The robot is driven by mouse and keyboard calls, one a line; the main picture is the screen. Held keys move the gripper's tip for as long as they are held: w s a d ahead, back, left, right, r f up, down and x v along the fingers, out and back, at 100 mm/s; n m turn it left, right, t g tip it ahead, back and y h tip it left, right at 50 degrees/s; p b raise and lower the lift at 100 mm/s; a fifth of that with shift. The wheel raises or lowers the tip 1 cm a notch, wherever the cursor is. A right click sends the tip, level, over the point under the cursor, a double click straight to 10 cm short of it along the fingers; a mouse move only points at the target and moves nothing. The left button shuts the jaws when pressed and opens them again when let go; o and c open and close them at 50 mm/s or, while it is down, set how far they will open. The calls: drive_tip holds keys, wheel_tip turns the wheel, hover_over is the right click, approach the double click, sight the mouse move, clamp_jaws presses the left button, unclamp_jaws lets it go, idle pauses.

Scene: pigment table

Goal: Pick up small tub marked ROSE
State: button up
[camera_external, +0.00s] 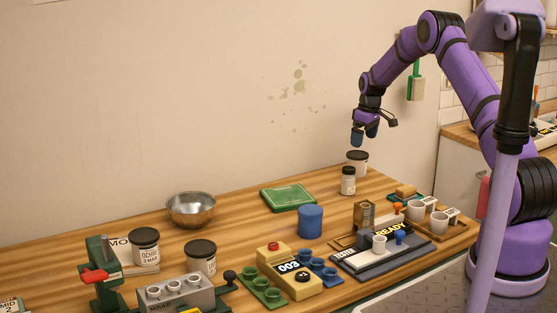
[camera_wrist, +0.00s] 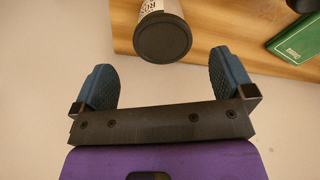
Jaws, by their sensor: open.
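A pale tub with a black lid (camera_wrist: 163,38) is at the top middle of the wrist view, cut off by the upper edge. Its label shows only in part, and the letters seem to start with RO. It appears to be the back tub (camera_external: 357,164) under my arm in the external view, by the wall. My gripper (camera_external: 363,138) is just above it, open and empty. In the wrist view the two blue fingers (camera_wrist: 163,78) are spread wide, with the lid beyond and between their tips, apart from both.
A smaller black-lidded jar (camera_external: 348,184) stands close in front of the back tub. A green board (camera_external: 288,197) and a blue cylinder (camera_external: 310,221) lie further left. The wall (camera_external: 230,110) is close behind the tub. Other black-lidded tubs (camera_external: 146,250) stand at the left.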

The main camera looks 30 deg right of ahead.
sight(362, 154)
drive_tip(key=f, duration=0.4)
drive_tip(key=shift+w+a+f, duration=0.15)
drive_tip(key=shift+w+f, duration=0.15)
drive_tip(key=shift+f, duration=0.05)
drive_tip(key=f, duration=0.3)
drive_tip(key=w+f, duration=0.1)
drive_tip(key=shift+w+a+f, duration=0.1)
drive_tip(key=shift+a+f, duration=0.2)
drive_tip(key=shift+f, duration=0.1)
drive_tip(key=shift+c, duration=0.5)
drive_tip(key=c, duration=0.7)
drive_tip(key=shift+c, duration=0.5)
drive_tip(key=shift+r, duration=0.1)
